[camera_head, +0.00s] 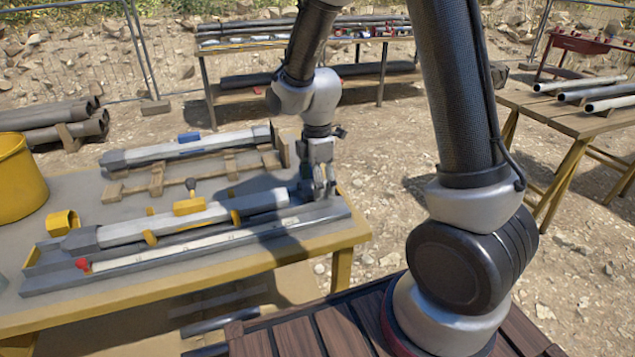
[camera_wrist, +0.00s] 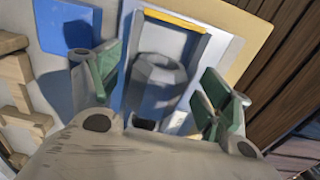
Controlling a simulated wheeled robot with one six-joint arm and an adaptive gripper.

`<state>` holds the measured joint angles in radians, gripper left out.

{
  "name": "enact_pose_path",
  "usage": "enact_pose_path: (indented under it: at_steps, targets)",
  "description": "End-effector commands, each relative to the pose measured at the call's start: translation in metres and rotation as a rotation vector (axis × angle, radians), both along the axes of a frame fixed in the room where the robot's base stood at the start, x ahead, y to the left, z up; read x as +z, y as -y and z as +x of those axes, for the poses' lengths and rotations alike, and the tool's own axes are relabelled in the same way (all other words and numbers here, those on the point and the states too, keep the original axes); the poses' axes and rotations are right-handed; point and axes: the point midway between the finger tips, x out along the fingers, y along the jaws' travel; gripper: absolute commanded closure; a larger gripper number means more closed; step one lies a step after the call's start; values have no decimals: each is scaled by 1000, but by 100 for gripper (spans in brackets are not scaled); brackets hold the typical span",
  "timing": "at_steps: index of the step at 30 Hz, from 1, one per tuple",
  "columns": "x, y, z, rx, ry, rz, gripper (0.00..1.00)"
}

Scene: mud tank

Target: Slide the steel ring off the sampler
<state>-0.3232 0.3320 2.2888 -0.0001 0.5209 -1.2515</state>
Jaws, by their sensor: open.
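The sampler (camera_head: 165,222) is a long grey tube lying in a shallow grey tray (camera_head: 190,263) on the table. Yellow clips and a yellow block sit along it. My gripper (camera_head: 318,188) is above the tray's right end, pointing down. In the wrist view, my gripper (camera_wrist: 160,95) is open, its two green-padded fingers apart. A faceted grey steel piece, probably the steel ring (camera_wrist: 158,75), lies between the fingers, with a visible gap on each side. I cannot tell where the ring ends and the tube begins. My gripper's body covers the lower part of that view.
A wooden rack (camera_head: 155,185) with another grey tube stands behind the tray. A yellow bucket (camera_head: 20,180) and a yellow square piece (camera_head: 62,222) are at left. A blue pad (camera_wrist: 65,25) lies near the left finger. Pipes lie on a right-hand table (camera_head: 540,102).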

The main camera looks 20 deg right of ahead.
Motion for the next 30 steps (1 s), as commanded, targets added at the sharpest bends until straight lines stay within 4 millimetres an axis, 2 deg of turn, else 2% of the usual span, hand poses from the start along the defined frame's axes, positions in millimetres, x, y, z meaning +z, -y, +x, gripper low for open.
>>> enact_pose_path:
  at_steps: [5, 18, 24, 30]
  targets:
    - [13, 0, 1, 0, 3, 1, 21]
    - [100, 0, 1, 0, 4, 1, 21]
    - [118, 0, 1, 0, 2, 1, 21]
    - [120, 0, 0, 0, 0, 0, 21]
